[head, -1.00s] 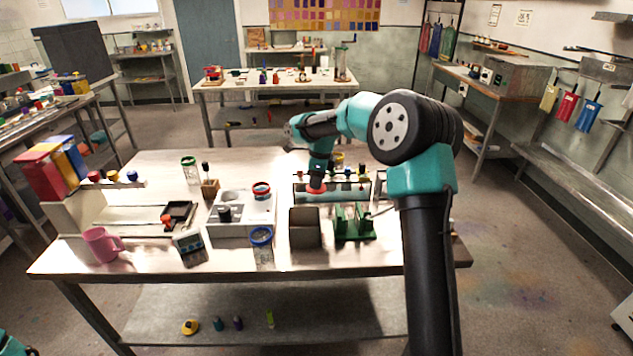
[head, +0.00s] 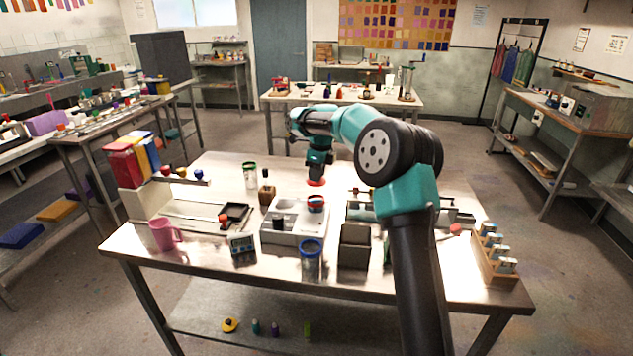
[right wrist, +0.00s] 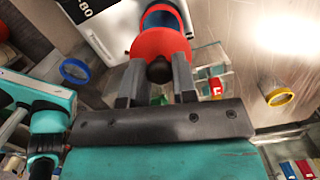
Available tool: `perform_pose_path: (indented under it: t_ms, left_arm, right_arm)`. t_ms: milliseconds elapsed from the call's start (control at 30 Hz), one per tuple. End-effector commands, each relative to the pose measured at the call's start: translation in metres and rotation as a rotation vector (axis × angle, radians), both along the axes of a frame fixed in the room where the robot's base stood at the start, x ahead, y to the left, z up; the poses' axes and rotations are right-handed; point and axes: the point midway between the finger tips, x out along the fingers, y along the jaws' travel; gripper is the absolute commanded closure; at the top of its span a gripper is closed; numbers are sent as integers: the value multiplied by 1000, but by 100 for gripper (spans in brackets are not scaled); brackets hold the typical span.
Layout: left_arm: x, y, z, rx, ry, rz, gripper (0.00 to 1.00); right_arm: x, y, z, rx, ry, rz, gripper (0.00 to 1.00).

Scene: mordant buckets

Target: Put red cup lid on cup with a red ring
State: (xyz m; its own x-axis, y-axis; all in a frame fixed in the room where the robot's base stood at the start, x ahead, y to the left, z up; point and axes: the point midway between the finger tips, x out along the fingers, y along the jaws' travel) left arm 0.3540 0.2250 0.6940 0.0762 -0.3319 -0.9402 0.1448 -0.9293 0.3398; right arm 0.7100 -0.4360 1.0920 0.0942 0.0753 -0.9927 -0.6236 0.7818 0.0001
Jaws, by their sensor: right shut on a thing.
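My right gripper (head: 316,176) is shut on the dark knob of the red lid (head: 316,183). The lid is held up in the air, just above the cup with a red ring (head: 316,203) in the head view. In the right wrist view the fingers (right wrist: 158,72) pinch the knob, and the lid's red disc (right wrist: 150,43) covers part of the cup. The cup stands upright at the grey-white block (head: 292,236). The exact height gap between lid and cup is hard to tell. My left gripper is not in view.
A cup with a blue ring (head: 311,258) stands in front of the block, and a green-ringed cup (head: 250,176) behind left. A dark open box (head: 354,247) is to the right. A pink mug (head: 164,235) and a small timer (head: 242,246) stand left.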

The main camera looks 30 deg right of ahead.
Motion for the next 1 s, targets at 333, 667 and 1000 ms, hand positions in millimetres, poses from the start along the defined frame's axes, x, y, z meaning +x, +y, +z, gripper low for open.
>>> perform_pose_path:
  t_ms: [333, 667, 1000]
  left_arm:
    - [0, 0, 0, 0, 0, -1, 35]
    - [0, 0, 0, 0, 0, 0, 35]
    - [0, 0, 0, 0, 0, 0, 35]
  right_arm:
    - [1, -1, 2, 0, 0, -7, 97]
    - [1, -1, -7, 0, 1, -6, 97]
    - [1, -1, -32, 1, 0, -6, 97]
